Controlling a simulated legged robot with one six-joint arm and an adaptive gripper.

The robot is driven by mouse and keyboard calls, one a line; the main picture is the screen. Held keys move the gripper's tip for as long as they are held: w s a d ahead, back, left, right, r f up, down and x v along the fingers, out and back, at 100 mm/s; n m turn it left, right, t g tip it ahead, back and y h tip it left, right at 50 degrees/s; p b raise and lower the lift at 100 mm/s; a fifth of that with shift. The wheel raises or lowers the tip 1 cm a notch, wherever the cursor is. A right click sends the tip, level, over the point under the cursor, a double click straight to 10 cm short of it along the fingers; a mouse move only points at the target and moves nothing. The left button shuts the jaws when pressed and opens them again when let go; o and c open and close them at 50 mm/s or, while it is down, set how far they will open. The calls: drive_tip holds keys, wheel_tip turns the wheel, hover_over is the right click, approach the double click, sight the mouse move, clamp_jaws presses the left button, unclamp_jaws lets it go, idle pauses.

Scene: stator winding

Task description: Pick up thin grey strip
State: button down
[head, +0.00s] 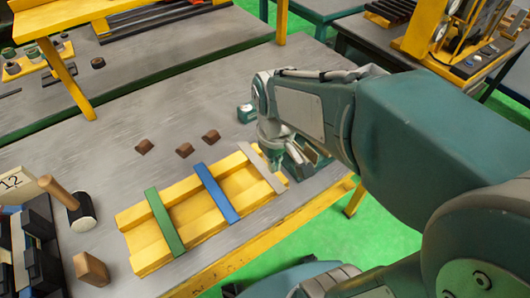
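The thin grey strip (262,168) lies across the right end of a yellow wooden rack (152,254). A blue strip (216,192) lies across the rack's middle and a green strip (164,222) across its left part. My gripper (290,162) is low at the rack's right end, just right of the grey strip. My wrist and forearm hide much of the gripper. I cannot tell whether its fingers are apart, or whether they touch the strip.
Several small brown blocks (185,150) lie behind the rack. A mallet (80,210), a wooden block (91,271) and a dark holder (40,245) are at left.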

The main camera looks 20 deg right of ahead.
drive_tip(key=shift+s+r, duration=0.35)
drive_tip(key=shift+s, duration=0.45)
drive_tip(key=shift+s+r, duration=0.35)
drive_tip(key=shift+s, duration=0.45)
drive_tip(key=shift+s+r, duration=0.35)
drive_tip(key=shift+s, duration=0.45)
drive_tip(key=shift+c, duration=1.4)
unclamp_jaws()
